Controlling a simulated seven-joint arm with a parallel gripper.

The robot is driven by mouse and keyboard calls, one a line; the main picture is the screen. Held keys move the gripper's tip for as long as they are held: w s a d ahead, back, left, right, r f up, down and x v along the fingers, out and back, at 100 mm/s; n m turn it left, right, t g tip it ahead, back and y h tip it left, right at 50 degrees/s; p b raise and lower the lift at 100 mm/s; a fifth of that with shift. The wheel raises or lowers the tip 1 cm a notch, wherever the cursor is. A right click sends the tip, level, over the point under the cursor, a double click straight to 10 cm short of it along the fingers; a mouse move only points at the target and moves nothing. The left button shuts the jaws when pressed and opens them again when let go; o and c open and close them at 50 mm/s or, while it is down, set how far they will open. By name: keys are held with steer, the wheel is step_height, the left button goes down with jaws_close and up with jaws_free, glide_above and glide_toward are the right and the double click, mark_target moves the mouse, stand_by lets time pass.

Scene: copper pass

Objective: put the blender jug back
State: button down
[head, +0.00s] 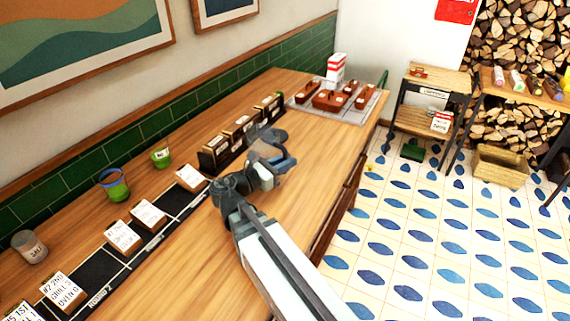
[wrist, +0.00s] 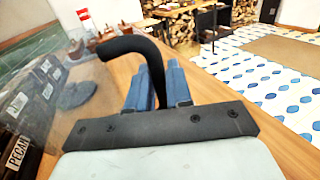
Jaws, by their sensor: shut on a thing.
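The blender jug is clear with a dark curved handle. In the wrist view the handle (wrist: 128,46) arches beside the fingers, and the see-through jug wall fills the left side. In the head view the jug (head: 262,150) shows faintly just beyond my gripper (head: 268,172). My gripper, with blue-grey fingers (wrist: 158,88), is shut on the jug's handle above the wooden counter. A dark round piece (wrist: 75,95) shows through the jug in the wrist view; it may be the blender's base, but I cannot tell whether the jug touches it.
A dark rack of labelled boxes (head: 240,132) stands left of the jug along the green tiled wall. A tray with brown dishes (head: 328,100) lies at the counter's far end. Cards on a black strip (head: 140,240) lie nearer. The counter right of my arm is bare up to its edge.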

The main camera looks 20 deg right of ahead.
steer(key=shift+f, duration=0.35)
steer(key=c, duration=1)
jaws_free()
steer(key=shift+f, duration=0.1)
steer(key=shift+f, duration=0.15)
steer(key=v, duration=1.3)
steer(key=shift+s+a, duration=0.3)
steer(key=shift+s, duration=0.1)
